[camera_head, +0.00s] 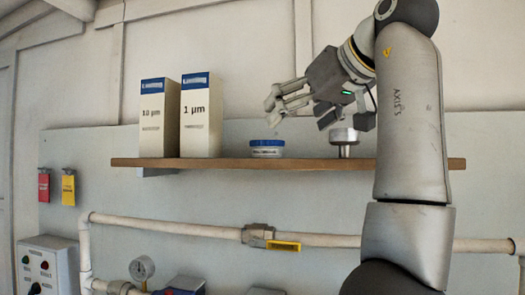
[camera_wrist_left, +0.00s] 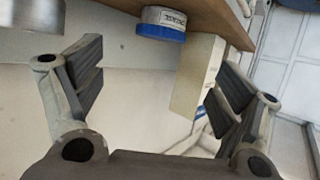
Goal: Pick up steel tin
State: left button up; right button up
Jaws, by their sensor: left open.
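A short round tin with a blue lid and a pale labelled body (camera_head: 266,149) stands on the wooden shelf (camera_head: 225,163). It also shows upside down at the top of the left wrist view (camera_wrist_left: 163,22). A silver metal piece with a wide top and narrow stem (camera_head: 344,136) stands to its right on the shelf. My left gripper (camera_head: 297,112) is open and empty. It is above the shelf, up and to the right of the blue-lidded tin, and apart from it. My right gripper is not in view.
Two tall white cartons, marked 10 µm (camera_head: 152,118) and 1 µm (camera_head: 201,116), stand on the shelf left of the tin. Below the shelf run a pale pipe (camera_head: 165,228) and a valve with a yellow handle (camera_head: 285,246). A control box (camera_head: 47,265) is at lower left.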

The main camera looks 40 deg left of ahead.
aim_at(276, 141)
pick_arm(q)
jog(key=x, duration=0.3)
jog(key=shift+w+d+f, duration=0.1)
jog(key=shift+w+d, duration=0.05)
jog(key=shift+w, duration=0.15)
jog(key=x, duration=0.1)
jog(key=p+x, duration=0.2)
jog(key=x, duration=0.1)
jog(key=shift+s+a+r, duration=0.3)
jog(key=shift+a, duration=0.05)
jog(key=shift+a+f, duration=0.1)
jog(key=shift+a, duration=0.2)
jog(key=shift+p+x, duration=0.45)
jog(key=shift+x, duration=0.35)
jog(key=shift+w+a+f, duration=0.2)
jog(key=shift+w+f, duration=0.05)
jog(key=shift+f, duration=0.05)
jog(key=shift+s+d+r, duration=0.1)
jog(key=shift+s, duration=0.05)
jog(key=c, duration=1)
jog(key=shift+c, duration=0.7)
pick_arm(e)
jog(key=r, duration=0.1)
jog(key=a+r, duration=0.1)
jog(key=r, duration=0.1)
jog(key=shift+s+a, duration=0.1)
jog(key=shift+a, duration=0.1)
